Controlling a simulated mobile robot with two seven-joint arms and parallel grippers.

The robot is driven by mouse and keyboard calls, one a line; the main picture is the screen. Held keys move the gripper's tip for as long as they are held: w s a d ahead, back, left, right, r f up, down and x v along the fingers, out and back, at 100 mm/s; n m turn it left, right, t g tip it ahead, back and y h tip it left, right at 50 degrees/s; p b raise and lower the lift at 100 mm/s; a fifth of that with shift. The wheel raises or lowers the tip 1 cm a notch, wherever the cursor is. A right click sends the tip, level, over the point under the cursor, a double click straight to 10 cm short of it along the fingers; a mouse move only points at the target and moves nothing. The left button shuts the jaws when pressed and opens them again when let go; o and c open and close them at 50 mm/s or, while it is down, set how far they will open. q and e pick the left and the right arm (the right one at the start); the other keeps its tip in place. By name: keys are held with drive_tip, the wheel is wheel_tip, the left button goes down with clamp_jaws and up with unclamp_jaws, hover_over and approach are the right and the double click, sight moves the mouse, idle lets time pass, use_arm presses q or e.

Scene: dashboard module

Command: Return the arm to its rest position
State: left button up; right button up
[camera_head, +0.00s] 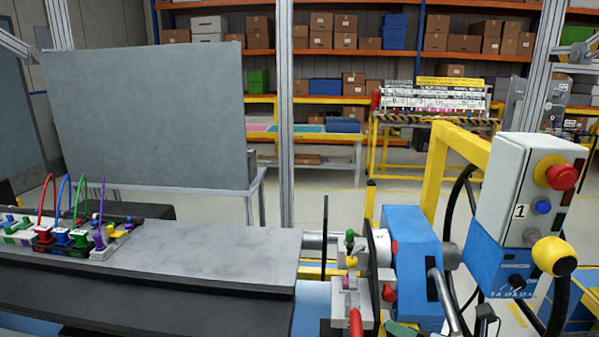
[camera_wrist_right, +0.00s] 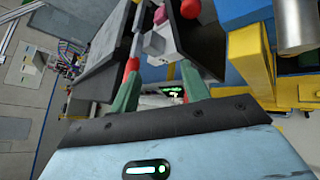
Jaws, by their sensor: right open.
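My right gripper (camera_head: 402,329) shows only as a green and dark piece at the bottom edge of the head view, just right of a red handle (camera_head: 355,322). In the right wrist view the same gripper (camera_wrist_right: 160,88) has its two green fingers spread apart, with no object clearly held between them. A red piece (camera_wrist_right: 132,65) shows at the tip of the left finger; I cannot tell whether they touch. Dark plates and a grey block (camera_wrist_right: 154,43) lie just beyond the fingers. My left gripper is not in view.
A blue machine housing (camera_head: 410,260) and a control box with a red button (camera_head: 563,177) stand at the right. A grey bench (camera_head: 200,255) with several coloured connectors (camera_head: 70,238) fills the left. A yellow frame (camera_head: 440,150) rises behind the housing.

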drive_tip(key=s+a+f+m+h, duration=0.15)
drive_tip(key=s+f+m, duration=0.25)
drive_tip(key=f+m, duration=0.45)
drive_tip(key=s+a+f+m, duration=0.2)
drive_tip(key=s+f+m, duration=0.3)
drive_tip(key=f+m, duration=0.3)
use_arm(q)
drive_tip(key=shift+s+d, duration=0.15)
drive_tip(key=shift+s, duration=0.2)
use_arm(e)
drive_tip(key=s+d+f+m+g+h, duration=0.1)
drive_tip(key=s+d+f+m+h, duration=0.1)
drive_tip(key=s+f+m, duration=0.4)
drive_tip(key=s+d+f+m+g+h, duration=0.1)
drive_tip(key=s+d+f+m+h, duration=0.1)
drive_tip(key=s+f+m, duration=0.5)
drive_tip(key=s+m, duration=0.3)
drive_tip(key=shift+s, duration=0.2)
drive_tip(key=shift+d, duration=0.1)
drive_tip(key=shift+c, duration=0.5)
